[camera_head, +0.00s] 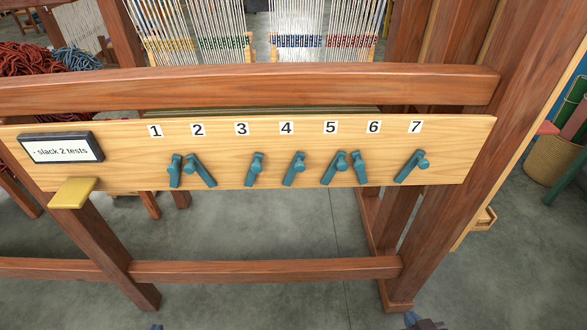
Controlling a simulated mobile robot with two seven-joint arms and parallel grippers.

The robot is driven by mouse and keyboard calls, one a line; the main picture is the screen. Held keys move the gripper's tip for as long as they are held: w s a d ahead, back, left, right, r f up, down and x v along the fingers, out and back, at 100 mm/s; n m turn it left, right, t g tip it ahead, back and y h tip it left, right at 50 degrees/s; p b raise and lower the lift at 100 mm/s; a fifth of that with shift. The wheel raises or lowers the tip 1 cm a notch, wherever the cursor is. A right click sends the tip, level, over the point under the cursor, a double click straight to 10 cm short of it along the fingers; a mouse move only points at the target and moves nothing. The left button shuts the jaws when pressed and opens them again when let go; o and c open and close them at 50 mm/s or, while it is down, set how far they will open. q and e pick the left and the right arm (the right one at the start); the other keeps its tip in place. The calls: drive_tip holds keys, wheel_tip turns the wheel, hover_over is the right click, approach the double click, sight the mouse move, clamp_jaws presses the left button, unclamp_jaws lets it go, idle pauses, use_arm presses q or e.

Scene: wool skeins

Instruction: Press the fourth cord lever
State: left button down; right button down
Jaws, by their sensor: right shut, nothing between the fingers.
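The fourth cord lever (294,168) is a teal lever below the label 4 (287,128) on a pale wooden board (450,160). Its knob is at the top and its lower end slants to the left. Teal levers also stand under the other number labels, 1 to 7, at differing tilts. My right gripper (425,323) shows only in part at the bottom edge, shut and empty, well below the board and away from the levers. A tiny dark bit at the bottom edge (155,327) seems to be my left gripper; its fingers cannot be made out.
A small display (62,148) reading "slack 2 tests" and a yellow tab (73,193) are at the board's left end. Reddish loom beams (250,87) run above and below the board. A woven basket (552,160) stands at right. The space before the levers is clear.

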drive_tip(key=shift+w, duration=0.15)
